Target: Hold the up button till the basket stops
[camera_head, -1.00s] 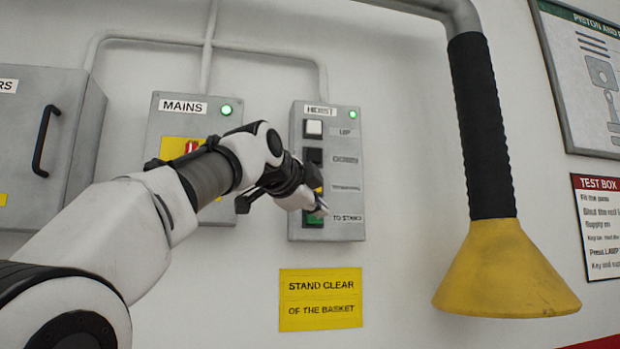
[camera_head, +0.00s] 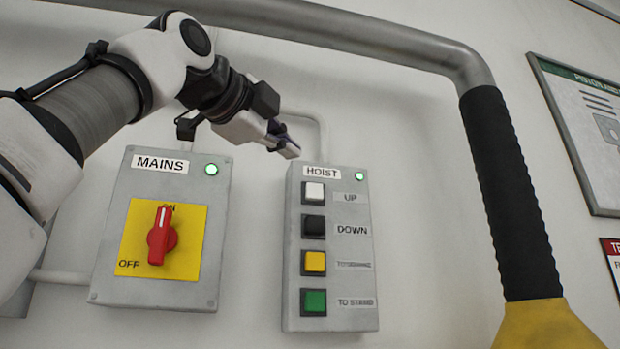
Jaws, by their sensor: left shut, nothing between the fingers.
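The grey hoist box (camera_head: 349,303) is on the wall at the centre, with a green lamp lit at its top right. Its white up button (camera_head: 313,193) is the top one, labelled UP. Below it are the black down button (camera_head: 313,227), a yellow button (camera_head: 314,263) and a green button (camera_head: 314,301) labelled TO STAND. My left gripper (camera_head: 289,150) is shut and empty. It shows just above the hoist box's upper left corner, and no finger covers the up button. The basket and my right gripper are not in view.
The mains box (camera_head: 108,283) is left of the hoist box, with a red switch (camera_head: 162,238) and a lit green lamp. A black hose (camera_head: 510,190) with a yellow funnel (camera_head: 546,328) hangs at the right. A poster (camera_head: 590,130) is on the wall at far right.

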